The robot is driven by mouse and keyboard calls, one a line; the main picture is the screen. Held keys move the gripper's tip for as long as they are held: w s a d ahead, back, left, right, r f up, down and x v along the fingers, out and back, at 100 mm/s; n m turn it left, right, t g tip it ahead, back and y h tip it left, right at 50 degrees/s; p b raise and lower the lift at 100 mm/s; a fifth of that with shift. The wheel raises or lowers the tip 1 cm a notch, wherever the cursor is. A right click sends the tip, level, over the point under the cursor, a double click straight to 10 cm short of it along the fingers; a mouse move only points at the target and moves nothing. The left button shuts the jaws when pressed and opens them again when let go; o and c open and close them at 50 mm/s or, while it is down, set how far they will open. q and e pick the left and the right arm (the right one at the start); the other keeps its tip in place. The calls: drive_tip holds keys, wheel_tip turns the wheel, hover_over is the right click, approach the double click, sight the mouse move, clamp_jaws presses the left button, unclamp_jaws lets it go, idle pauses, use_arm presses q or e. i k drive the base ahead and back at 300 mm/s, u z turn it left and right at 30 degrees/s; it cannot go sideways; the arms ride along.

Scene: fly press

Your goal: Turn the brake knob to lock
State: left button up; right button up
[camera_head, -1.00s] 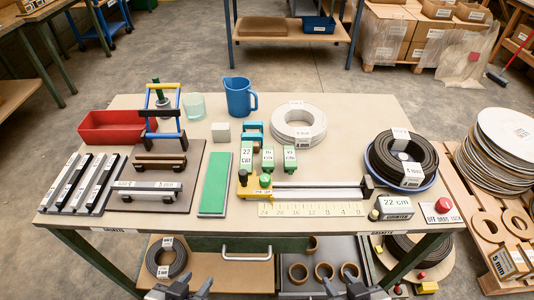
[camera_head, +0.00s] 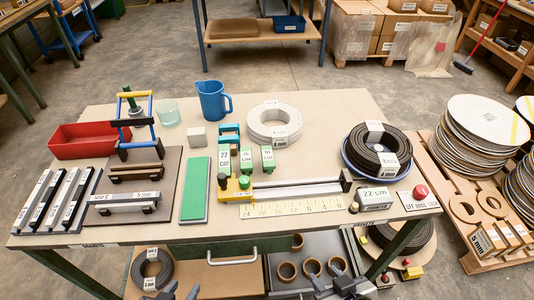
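The brake knob (camera_head: 421,191) is a red round knob at the front right corner of the table. It sits on a white plate (camera_head: 419,201) lettered "OFF BRAKE LOCK". Which way the knob points is too small to tell. My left gripper (camera_head: 180,291) is at the bottom edge, below the table front, far left of the knob, partly cut off. My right gripper (camera_head: 333,280) is also low, below the table front, left of the knob and apart from it. Both show a gap between their fingers and hold nothing visible.
A ruler (camera_head: 295,206) runs along the front. A pallet with stacked discs (camera_head: 480,130) stands right of the table.

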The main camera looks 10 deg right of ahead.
sight(421, 192)
drive_tip(key=z, duration=3.2)
drive_tip(key=i, duration=1.65)
drive_tip(key=u, duration=3.3)
